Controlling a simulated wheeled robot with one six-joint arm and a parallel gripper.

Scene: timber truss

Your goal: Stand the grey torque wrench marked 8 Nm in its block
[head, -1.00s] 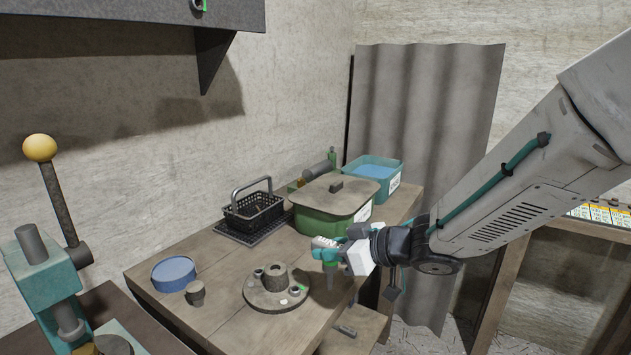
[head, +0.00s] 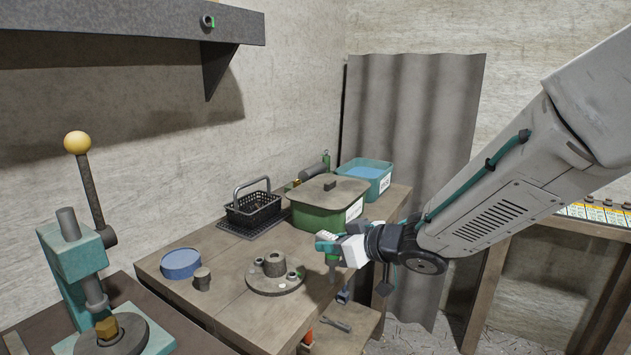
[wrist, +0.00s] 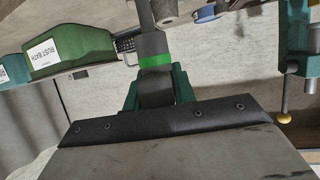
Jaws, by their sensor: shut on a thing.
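My gripper (head: 333,243) is at the front edge of the wooden bench, right of a round flanged plate. In the wrist view, the teal fingers (wrist: 157,88) are shut on a dark grey tool (wrist: 153,45) with a bright green band. It looks like the torque wrench, but I cannot read an 8 Nm marking. In the head view only a small green and grey part of it (head: 331,261) shows below the fingers. I cannot make out a wrench block in either view.
A spanner (head: 336,324) lies on the lower shelf. A teal press (head: 75,245) stands left.

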